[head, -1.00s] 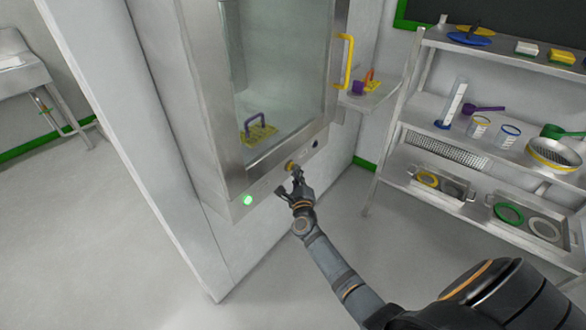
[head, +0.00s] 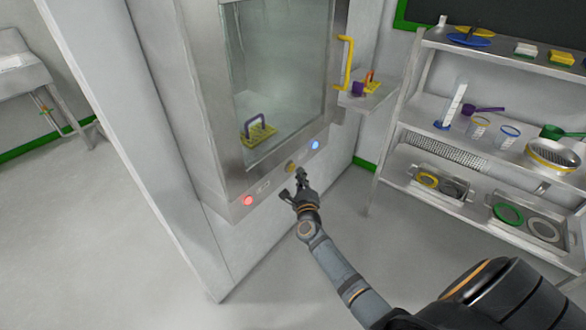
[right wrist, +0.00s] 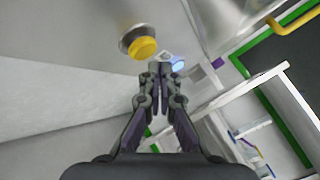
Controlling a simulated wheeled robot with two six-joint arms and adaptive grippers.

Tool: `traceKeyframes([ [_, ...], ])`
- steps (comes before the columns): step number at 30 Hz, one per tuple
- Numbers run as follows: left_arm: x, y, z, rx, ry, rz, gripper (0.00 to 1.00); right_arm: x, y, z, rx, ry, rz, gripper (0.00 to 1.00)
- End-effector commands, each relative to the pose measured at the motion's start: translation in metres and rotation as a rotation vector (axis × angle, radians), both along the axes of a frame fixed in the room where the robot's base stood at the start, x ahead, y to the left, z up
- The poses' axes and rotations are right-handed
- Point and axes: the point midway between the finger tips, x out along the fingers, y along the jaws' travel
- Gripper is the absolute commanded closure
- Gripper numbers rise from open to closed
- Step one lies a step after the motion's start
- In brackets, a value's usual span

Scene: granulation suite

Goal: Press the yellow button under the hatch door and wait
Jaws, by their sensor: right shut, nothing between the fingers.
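The hatch door (head: 280,80) is a glass pane in a steel frame with a yellow handle (head: 346,62), and it is closed. The yellow button (head: 290,167) sits on the panel strip below it, partly beside my fingers in the head view. In the right wrist view the yellow button (right wrist: 142,47) is fully visible, round, in a metal ring. My right gripper (head: 299,180) is shut and empty, just below and apart from the button. Its fingertips (right wrist: 160,75) also show in the right wrist view. A red light (head: 247,200) and a blue light (head: 315,145) glow on the strip.
A yellow item with a purple handle (head: 257,133) sits inside the hatch behind the glass. A small side shelf (head: 372,98) holds coloured tools. A steel rack (head: 470,150) with trays and containers stands at the right. The floor in front is clear.

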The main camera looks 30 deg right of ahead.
Motion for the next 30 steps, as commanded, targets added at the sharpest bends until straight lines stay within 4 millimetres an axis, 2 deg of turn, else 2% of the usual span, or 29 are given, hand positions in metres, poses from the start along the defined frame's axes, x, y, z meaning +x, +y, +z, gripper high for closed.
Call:
traceKeyframes([
  [6,0.0,0.0,0.001,0.0,0.0,0.0,1.0,-0.002,-0.001,0.0,-0.001,0.001,-0.001,1.0],
  [21,0.0,0.0,0.013,0.0,0.0,0.0,1.0,-0.044,-0.018,0.0,-0.002,0.001,0.001,1.0],
  [30,0.0,0.0,0.012,0.0,0.0,0.0,1.0,-0.046,-0.019,0.0,0.0,0.0,0.0,1.0],
])
